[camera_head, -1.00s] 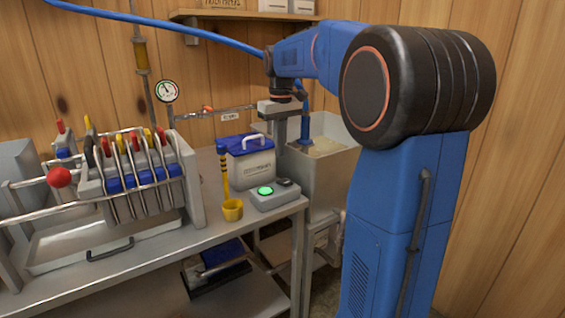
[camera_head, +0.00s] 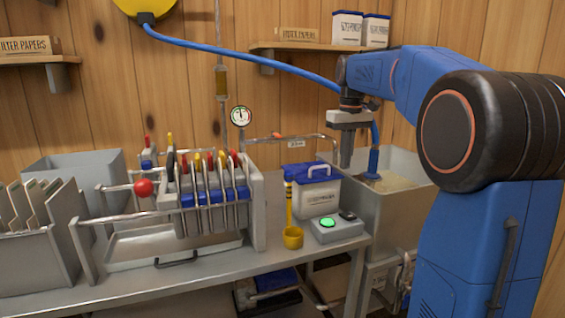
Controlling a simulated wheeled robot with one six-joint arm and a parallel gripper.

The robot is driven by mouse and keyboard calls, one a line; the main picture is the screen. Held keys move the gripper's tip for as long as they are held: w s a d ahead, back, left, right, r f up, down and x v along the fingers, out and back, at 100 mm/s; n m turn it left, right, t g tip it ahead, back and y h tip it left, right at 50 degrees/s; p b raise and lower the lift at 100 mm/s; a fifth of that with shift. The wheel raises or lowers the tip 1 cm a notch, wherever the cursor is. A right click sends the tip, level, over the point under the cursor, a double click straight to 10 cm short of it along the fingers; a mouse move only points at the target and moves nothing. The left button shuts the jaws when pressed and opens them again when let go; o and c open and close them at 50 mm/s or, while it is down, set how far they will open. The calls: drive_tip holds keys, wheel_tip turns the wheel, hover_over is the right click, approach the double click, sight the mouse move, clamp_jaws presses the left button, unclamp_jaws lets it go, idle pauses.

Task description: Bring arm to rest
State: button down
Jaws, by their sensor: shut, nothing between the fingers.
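My arm, blue with dark joint covers, stands at the right of the head view, bent at the elbow and reaching left. My gripper (camera_head: 346,160) hangs from the wrist, pointing down, with its fingers shut and nothing held. It shows in front of the left part of the grey sink-like tank (camera_head: 345,205), behind and above the box with the green button (camera_head: 337,228). I cannot tell its exact height above the tank.
A blue hose (camera_head: 250,57) runs down into the tank. Shelves (camera_head: 290,46) hold boxes on the wooden wall. A bin of papers (camera_head: 32,248) stands left.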

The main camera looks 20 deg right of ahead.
drive_tip(key=s+a+f+t, duration=0.1)
drive_tip(key=s+a+f, duration=0.4)
drive_tip(key=s, duration=0.5)
drive_tip(key=s+a+f+t, duration=0.2)
drive_tip(key=s+a+f, duration=0.2)
drive_tip(key=s+f, duration=0.5)
drive_tip(key=s+a+f+t, duration=0.1)
drive_tip(key=s+a+f, duration=0.4)
drive_tip(key=s, duration=0.7)
wheel_tip(320, 180, down, 2)
drive_tip(key=shift+s+a+f, duration=0.15)
drive_tip(key=shift+s+a, duration=0.2)
drive_tip(key=shift+s, duration=0.05)
idle(1.5)
